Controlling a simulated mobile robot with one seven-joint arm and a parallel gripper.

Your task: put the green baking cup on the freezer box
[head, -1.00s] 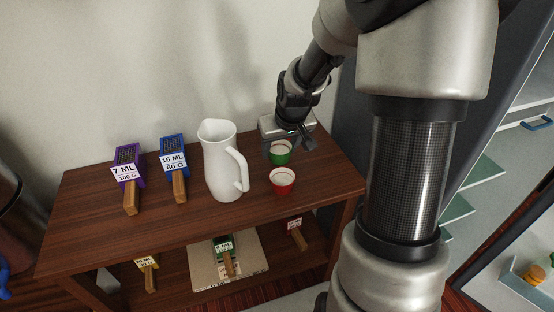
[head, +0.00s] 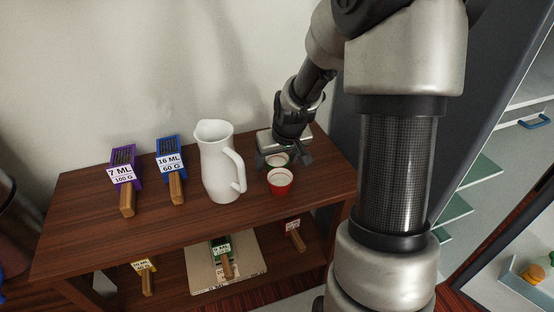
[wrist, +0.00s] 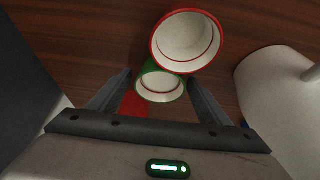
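The green baking cup (head: 275,161) stands upright on the wooden shelf's top, behind the red cup and partly hidden by my gripper. In the wrist view the green cup (wrist: 160,87) shows its pale inside between my fingers. My gripper (head: 284,163) is low over it, with its fingers apart on either side; it also shows in the wrist view (wrist: 159,78). A narrow gap seems to show beside the cup, and I see no firm grip. I cannot pick out the freezer box for sure; an open cabinet with shelves and a pale bin (head: 524,284) is at the right.
A red cup (head: 280,183) stands right in front of the green one and shows in the wrist view (wrist: 187,42). A white pitcher (head: 216,172) is to the left.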

